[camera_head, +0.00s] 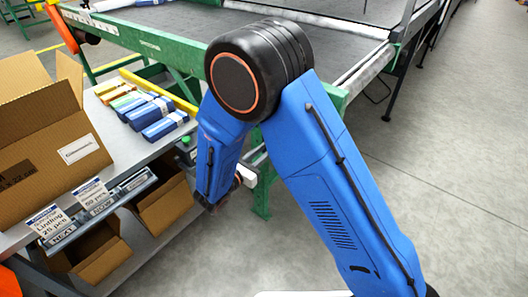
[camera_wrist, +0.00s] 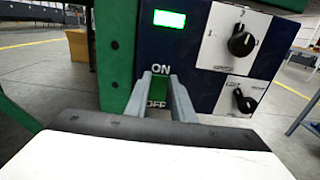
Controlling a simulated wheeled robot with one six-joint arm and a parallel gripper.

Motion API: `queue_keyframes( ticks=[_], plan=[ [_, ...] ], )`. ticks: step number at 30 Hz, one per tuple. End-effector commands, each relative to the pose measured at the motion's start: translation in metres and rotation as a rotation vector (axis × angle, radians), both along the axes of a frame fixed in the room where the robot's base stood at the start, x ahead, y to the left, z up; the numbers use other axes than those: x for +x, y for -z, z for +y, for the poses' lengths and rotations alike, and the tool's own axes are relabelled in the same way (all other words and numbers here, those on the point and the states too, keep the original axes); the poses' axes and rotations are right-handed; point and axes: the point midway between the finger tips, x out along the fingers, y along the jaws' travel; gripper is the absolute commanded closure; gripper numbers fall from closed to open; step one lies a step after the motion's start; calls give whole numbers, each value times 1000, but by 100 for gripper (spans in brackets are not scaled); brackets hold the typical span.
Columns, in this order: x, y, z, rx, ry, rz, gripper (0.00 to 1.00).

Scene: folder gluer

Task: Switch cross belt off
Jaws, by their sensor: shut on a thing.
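In the wrist view my gripper (camera_wrist: 159,80) is at a dark blue control panel (camera_wrist: 202,92). Its two grey fingers are shut on a small green switch (camera_wrist: 158,84), one finger on each side. The word ON is printed above the switch and OFF shows below it, between the fingers. The fingers hide the sides of the switch, and I cannot tell its position. In the head view my blue arm hides the panel and the gripper.
A lit green display (camera_wrist: 169,19) and two black knobs, upper (camera_wrist: 241,41) and lower (camera_wrist: 245,101), are on the panel. The green-framed belt table (camera_head: 150,45) stands behind my arm. A shelf with cardboard boxes (camera_head: 40,125) is at left. Floor at right is clear.

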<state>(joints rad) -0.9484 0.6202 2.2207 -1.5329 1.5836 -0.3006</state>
Motion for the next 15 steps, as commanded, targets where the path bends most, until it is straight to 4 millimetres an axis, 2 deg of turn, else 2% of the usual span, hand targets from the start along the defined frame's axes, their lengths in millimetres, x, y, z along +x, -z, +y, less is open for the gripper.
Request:
queue_keyframes(
  ticks=[15],
  plan=[
    [-2,9,1,-139,2,-175,100]
  ],
)
